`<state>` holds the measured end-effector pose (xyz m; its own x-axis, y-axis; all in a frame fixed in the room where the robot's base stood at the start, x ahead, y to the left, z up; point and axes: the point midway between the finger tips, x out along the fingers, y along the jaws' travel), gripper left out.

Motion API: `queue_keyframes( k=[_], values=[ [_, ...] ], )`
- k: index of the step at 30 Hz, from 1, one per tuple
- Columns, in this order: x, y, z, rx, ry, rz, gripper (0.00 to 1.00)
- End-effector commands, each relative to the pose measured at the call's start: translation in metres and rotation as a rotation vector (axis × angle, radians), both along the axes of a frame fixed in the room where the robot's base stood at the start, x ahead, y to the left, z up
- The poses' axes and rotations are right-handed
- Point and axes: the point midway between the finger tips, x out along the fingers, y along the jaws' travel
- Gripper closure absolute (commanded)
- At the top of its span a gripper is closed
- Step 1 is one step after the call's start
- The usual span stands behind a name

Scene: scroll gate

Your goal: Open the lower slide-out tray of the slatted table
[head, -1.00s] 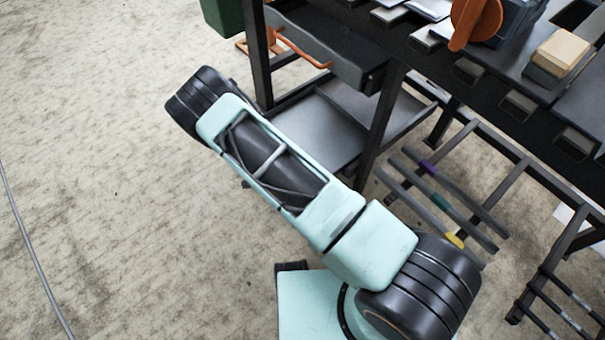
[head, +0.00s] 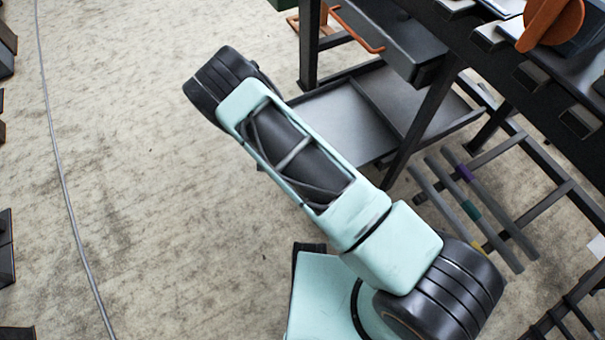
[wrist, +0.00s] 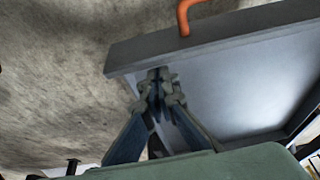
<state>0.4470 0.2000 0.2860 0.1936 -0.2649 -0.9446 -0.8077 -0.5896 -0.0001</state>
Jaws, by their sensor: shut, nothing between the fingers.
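The lower tray (head: 345,112) is a shallow grey tray low in the slatted table's frame. It sticks out past the table leg toward my arm, which hides its front part in the head view. In the wrist view a grey tray (wrist: 235,85), seemingly this one, shows its inner floor, its front wall and part of an orange handle (wrist: 184,18) beyond that wall. My gripper (wrist: 160,84) is shut and empty, its fingertips by the inner side of the front wall. I cannot tell whether they touch it. The head view does not show the gripper.
An upper drawer (head: 395,40) with an orange handle hangs above the tray. The slatted table top (head: 480,70) and dark table legs (head: 425,125) stand close on the right. A rack with coloured bands (head: 470,205) is low at right. A cable (head: 58,170) crosses otherwise open floor at left.

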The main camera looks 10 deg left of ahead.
Motion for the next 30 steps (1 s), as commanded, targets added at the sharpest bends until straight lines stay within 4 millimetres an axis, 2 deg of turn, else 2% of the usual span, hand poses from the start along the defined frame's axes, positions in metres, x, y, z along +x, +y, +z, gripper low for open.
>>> queue_keyframes(
  k=[6, 9, 15, 18, 24, 30],
  values=[
    [0.031, -0.028, -0.004, -0.001, -0.003, -0.008, 1.0],
    [0.024, -0.016, 0.03, 0.001, -0.002, 0.002, 1.0],
    [0.016, -0.007, 0.07, -0.001, -0.002, 0.001, 1.0],
    [0.013, -0.003, 0.083, 0.0, -0.001, 0.0, 1.0],
    [0.009, 0.0, 0.094, -0.002, 0.0, 0.0, 1.0],
    [0.009, 0.001, 0.095, -0.002, -0.001, -0.001, 1.0]
  ],
)
